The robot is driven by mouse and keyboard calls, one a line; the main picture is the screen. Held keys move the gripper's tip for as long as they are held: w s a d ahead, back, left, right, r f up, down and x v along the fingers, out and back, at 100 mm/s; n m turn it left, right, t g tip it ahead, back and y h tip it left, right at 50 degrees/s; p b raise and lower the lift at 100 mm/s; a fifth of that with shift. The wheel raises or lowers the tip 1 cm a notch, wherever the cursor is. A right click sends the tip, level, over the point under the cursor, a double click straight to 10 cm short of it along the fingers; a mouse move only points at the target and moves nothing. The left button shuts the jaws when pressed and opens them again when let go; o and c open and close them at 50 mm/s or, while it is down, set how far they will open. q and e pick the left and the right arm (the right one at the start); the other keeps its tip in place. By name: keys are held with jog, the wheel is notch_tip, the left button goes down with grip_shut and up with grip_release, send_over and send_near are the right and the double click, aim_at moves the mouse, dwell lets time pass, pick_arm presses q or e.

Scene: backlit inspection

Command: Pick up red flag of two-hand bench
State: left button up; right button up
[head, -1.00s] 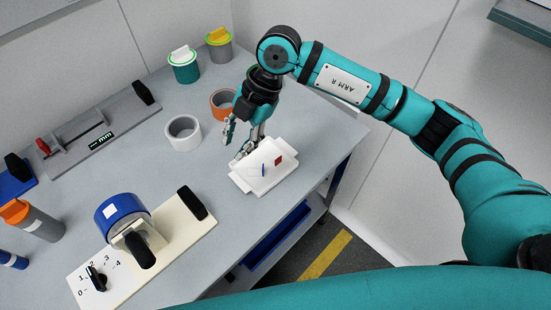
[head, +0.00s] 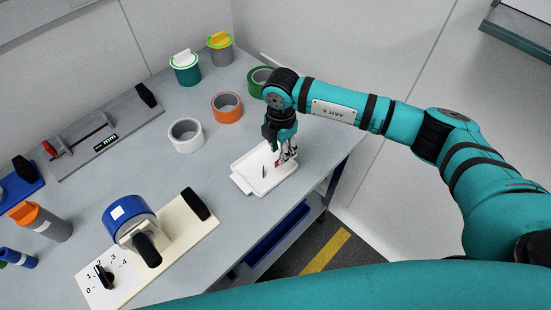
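The red flag (head: 277,163) is a small red patch at the back right of a white tray (head: 249,184) on the bench. Part of it is hidden by my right gripper (head: 285,159), which points down over that side of the tray. The fingertips are at or very close to the flag. At this size I cannot tell whether they are apart or closed on it. A small thin dark blue piece (head: 264,171) is on the tray to the left of the fingers. My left gripper is not in view.
A cream board (head: 178,232) with black handles and a blue drum (head: 128,217) lies front left. A grey slide fixture (head: 100,140) lies back left. The bench ends right of the tray.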

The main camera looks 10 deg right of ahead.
aim_at(273, 158)
jog(key=shift+f+p, duration=0.35)
jog(key=shift+f, duration=0.3)
jog(key=f, duration=0.3)
jog(key=f+p, duration=0.1)
jog(key=shift+w+f, duration=0.15)
jog(key=shift+w, duration=0.1)
jog(key=shift+c, duration=0.4)
grip_shut()
